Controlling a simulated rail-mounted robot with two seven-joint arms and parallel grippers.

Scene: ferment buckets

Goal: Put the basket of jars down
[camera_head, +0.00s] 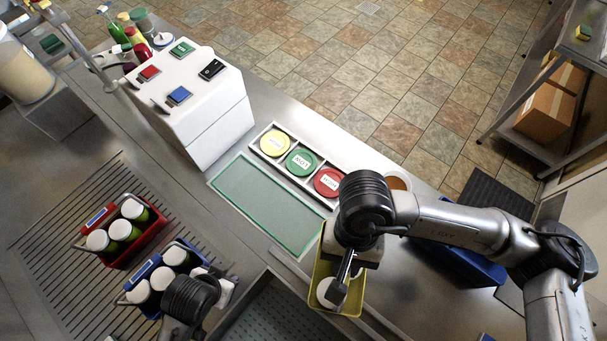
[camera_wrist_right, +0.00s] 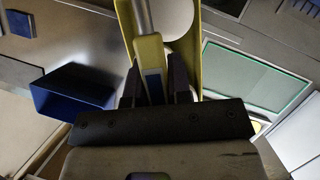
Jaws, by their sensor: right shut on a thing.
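A yellow basket (camera_head: 350,300) with white-lidded jars hangs under my right gripper (camera_head: 343,275), at the lower middle of the head view. The gripper is shut on its handle; the right wrist view shows the yellow handle (camera_wrist_right: 151,60) between the fingers, with white lids (camera_wrist_right: 178,18) beyond. I cannot tell the basket's height above the counter. A blue basket (camera_head: 150,264) and a red basket (camera_head: 122,257), both with white-lidded jars, stand on the slotted drain area at left. My left gripper (camera_head: 215,287) is beside the blue basket; its fingers are mostly hidden by the wrist.
A green-edged mat (camera_head: 265,205) lies bare on the counter. Behind it a tray (camera_head: 262,135) holds yellow, green and red discs. A white block (camera_head: 215,115) with coloured buttons stands at back left. A sunken basin (camera_head: 270,315) opens left of the yellow basket.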

